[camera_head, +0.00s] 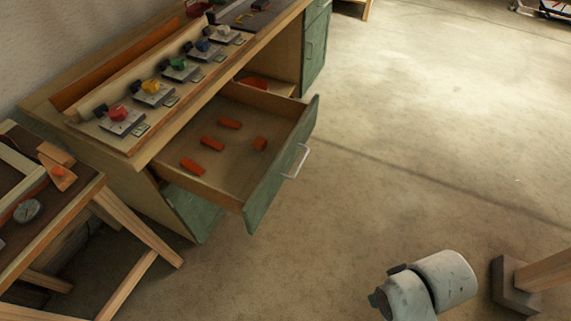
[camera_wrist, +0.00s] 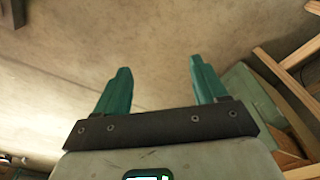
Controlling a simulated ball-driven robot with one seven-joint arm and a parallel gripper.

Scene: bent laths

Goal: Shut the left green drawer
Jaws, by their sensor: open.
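The left green drawer (camera_head: 279,170) stands pulled well out of the workbench. Its green front carries a pale bar handle (camera_head: 297,162), and several orange blocks lie on its wooden floor. In the wrist view my gripper (camera_wrist: 161,82) has its two teal fingers wide apart with nothing between them. In the head view only a pale part of my arm shows at the bottom right, apart from the drawer; the fingers cannot be made out there. A green panel (camera_wrist: 250,100) shows at the right of the wrist view; I cannot tell for certain which part it is.
Other green fronts (camera_head: 315,45) lie farther along the workbench (camera_head: 150,165). A lower green panel (camera_head: 195,212) is beneath the drawer. A wooden trestle table (camera_head: 75,215) stands at left, and a wooden post on a dark foot (camera_head: 513,285) at lower right. The floor before the drawer is clear.

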